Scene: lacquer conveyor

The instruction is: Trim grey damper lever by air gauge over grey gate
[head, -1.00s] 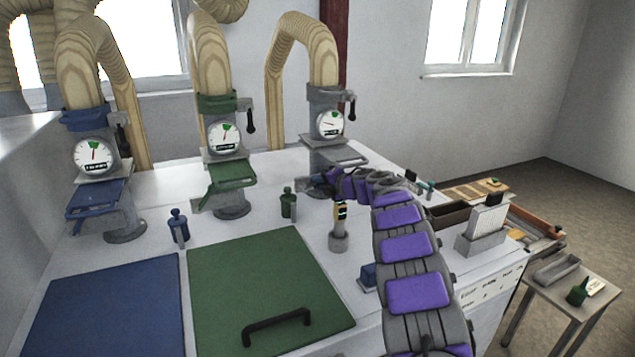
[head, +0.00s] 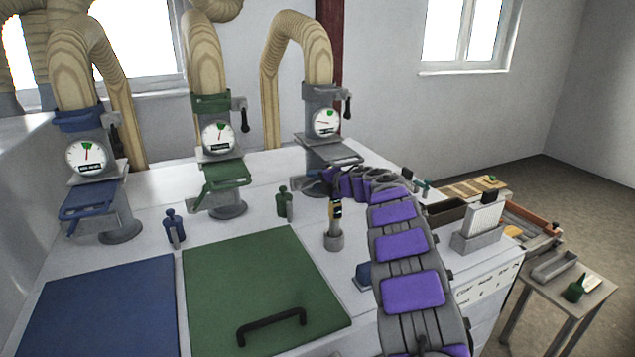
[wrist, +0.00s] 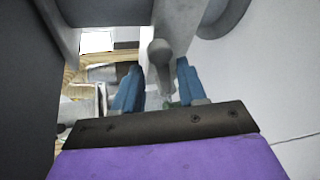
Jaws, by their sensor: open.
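The grey gate (head: 335,163) is on the third station, at the back right of the bench. Its round air gauge (head: 325,123) stands above it, with a green mark near the top and the needle pointing left. In the wrist view a grey lever with a rounded knob (wrist: 160,55) stands between my fingers; it looks like the grey damper lever. My gripper (wrist: 157,85) is open, one blue finger on each side of the lever, with gaps showing. In the head view my gripper is hidden near the station's foot, behind my arm.
The green station (head: 218,135) and blue station (head: 86,157) stand to the left. A small green bottle-shaped piece (head: 284,202) and a grey post (head: 334,238) stand near my arm. A block of white cards (head: 482,225) is to the right. The green panel (head: 262,285) is clear except its handle.

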